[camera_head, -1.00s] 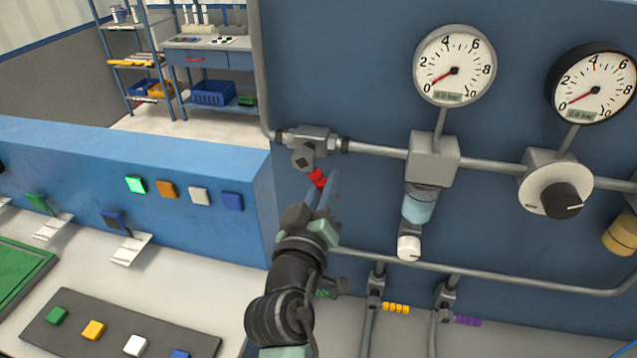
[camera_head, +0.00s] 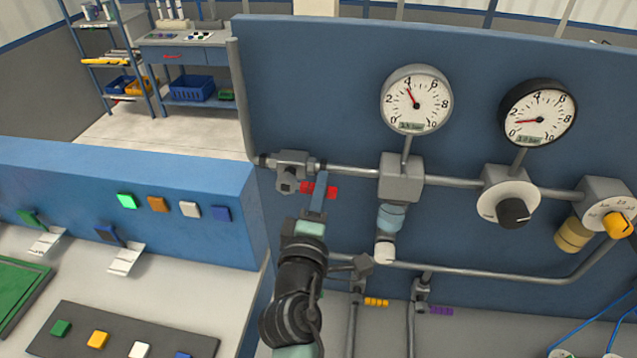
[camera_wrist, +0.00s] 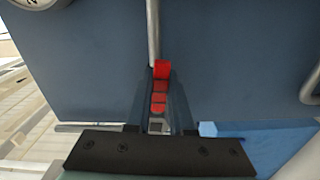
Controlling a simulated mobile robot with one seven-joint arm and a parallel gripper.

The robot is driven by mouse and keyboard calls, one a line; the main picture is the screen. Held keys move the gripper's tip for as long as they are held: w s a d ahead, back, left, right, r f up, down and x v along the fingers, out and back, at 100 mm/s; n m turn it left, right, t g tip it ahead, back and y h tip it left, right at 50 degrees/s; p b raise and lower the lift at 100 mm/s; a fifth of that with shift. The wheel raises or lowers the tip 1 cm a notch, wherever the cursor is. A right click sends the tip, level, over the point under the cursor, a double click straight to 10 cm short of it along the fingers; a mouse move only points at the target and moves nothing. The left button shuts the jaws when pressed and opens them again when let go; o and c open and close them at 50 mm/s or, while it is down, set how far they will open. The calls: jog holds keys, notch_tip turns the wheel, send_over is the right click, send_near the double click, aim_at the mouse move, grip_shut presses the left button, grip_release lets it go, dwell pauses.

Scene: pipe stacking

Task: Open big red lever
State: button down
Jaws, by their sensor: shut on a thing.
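The big red lever (camera_head: 331,192) sits on a grey valve (camera_head: 293,166) at the left end of the upper pipe on the blue panel. Its red handle now lies roughly level, pointing right, along the pipe. My gripper (camera_head: 320,188) reaches up from below and has its fingers around the red handle. In the wrist view the red handle (camera_wrist: 161,90) shows between the two fingers of my gripper (camera_wrist: 160,95). Part of the handle is hidden by the fingers in the head view.
Two gauges (camera_head: 416,100) and (camera_head: 538,113) stand above the pipe. A filter unit (camera_head: 401,178) and a round grey dial with a black knob (camera_head: 513,211) sit right of the lever. A lower pipe (camera_head: 470,270) runs beneath. The blue button console (camera_head: 170,205) is at left.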

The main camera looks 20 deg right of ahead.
jog(key=shift+r+n+p, duration=0.3)
jog(key=shift+n+p, duration=0.1)
jog(key=shift+n, duration=0.1)
jog(key=c, duration=0.8)
grip_release()
jog(key=shift+s+a, duration=0.1)
jog(key=b+v, duration=0.4)
jog(key=v, duration=0.8)
jog(key=shift+s+a+b, duration=0.2)
jog(key=shift+s+b, duration=0.1)
jog(key=shift+b, duration=0.1)
